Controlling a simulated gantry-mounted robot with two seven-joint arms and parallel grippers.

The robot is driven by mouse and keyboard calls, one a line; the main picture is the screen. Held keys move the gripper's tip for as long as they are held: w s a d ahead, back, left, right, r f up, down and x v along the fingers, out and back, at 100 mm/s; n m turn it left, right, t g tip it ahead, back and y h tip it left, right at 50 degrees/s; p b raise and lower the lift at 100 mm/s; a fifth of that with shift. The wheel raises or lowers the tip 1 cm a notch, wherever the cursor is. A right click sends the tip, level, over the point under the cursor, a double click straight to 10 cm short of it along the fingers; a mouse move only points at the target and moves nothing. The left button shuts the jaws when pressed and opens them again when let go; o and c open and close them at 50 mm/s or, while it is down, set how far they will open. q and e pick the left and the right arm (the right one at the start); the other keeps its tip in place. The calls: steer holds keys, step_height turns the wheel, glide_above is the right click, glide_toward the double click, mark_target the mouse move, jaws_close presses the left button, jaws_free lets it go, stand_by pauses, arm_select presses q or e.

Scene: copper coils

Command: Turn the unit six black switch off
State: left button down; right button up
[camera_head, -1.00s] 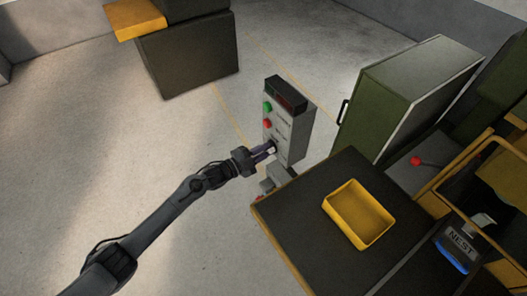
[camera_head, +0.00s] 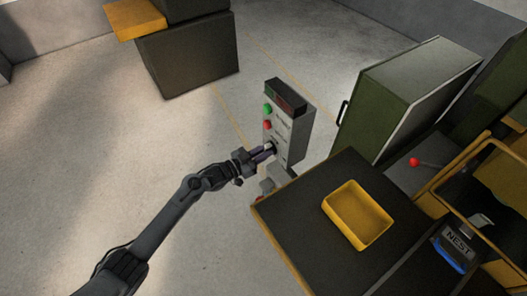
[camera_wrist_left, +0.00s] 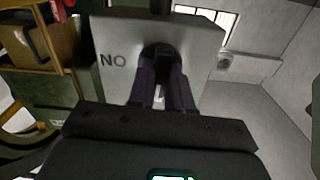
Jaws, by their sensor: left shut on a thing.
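A grey control box (camera_head: 286,122) stands at the left corner of the dark bench, with a green button (camera_head: 267,109) and a red button (camera_head: 267,125) on its front. The black switch (camera_head: 274,147) sits low on that face. My left gripper (camera_head: 269,152) reaches it from the left and is shut on it. In the left wrist view, the switch's dark round base (camera_wrist_left: 160,49) shows between the gripper fingers (camera_wrist_left: 160,82), beside the letters "NO". The fingers hide most of the knob, so I cannot tell its setting. My right gripper is out of view.
A yellow tray (camera_head: 358,214) lies on the dark bench top (camera_head: 310,208). A green cabinet (camera_head: 392,95) stands behind it, and a red-knobbed lever (camera_head: 414,162) is to the right. The floor left of the box is clear.

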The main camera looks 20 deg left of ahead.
arm_select(q)
steer(key=shift+n, duration=0.5)
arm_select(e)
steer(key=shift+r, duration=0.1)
arm_select(q)
steer(key=c, duration=1)
jaws_free()
steer(key=shift+c, duration=0.2)
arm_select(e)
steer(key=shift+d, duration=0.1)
arm_select(q)
steer(key=v, duration=1.1)
steer(key=shift+b, duration=0.4)
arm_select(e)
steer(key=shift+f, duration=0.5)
arm_select(q)
steer(key=shift+d, duration=0.1)
steer(key=shift+f, duration=0.1)
